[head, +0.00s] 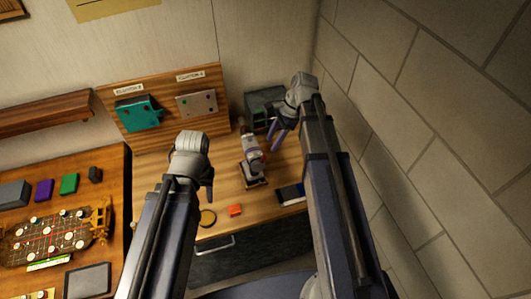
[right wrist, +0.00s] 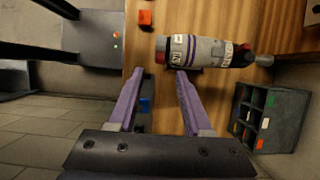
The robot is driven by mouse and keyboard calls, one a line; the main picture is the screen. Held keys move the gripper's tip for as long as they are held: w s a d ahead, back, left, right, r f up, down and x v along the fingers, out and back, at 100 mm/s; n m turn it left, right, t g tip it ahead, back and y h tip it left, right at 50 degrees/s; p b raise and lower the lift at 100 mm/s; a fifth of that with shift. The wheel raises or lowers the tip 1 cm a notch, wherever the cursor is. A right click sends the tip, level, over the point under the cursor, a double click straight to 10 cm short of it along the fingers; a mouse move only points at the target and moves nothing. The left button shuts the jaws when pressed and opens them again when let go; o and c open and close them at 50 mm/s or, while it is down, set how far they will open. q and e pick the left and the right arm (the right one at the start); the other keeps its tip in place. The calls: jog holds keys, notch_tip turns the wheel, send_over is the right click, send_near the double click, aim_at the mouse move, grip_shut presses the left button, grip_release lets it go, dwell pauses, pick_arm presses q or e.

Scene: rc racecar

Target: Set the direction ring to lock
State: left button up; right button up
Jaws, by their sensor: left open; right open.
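In the right wrist view the tool (right wrist: 215,52) lies across the top, with a dark red end at left, white lettered labels and a narrow tip at right. The direction ring is probably the labelled band (right wrist: 178,50) near the red end; its setting is too small to read. My right gripper (head: 277,138) is open and empty, close to the tool's right side; its fingers (right wrist: 160,95) point toward it, apart. My left gripper (head: 209,190) is open and empty, left of the tool.
A dark compartment bin (right wrist: 266,118) stands beside the tool, near the brick wall (head: 420,110). An orange block (head: 235,210), a yellow disc (head: 207,217) and a dark blue item (head: 290,193) lie near the front edge. A wooden panel (head: 160,132) stands behind.

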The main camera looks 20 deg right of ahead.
aim_at(265, 156)
jog(key=b+x, duration=0.6)
jog(key=x, duration=0.1)
jog(key=shift+f+b, duration=0.3)
jog(key=shift+b, duration=0.05)
jog(key=shift+c, duration=0.2)
grip_shut()
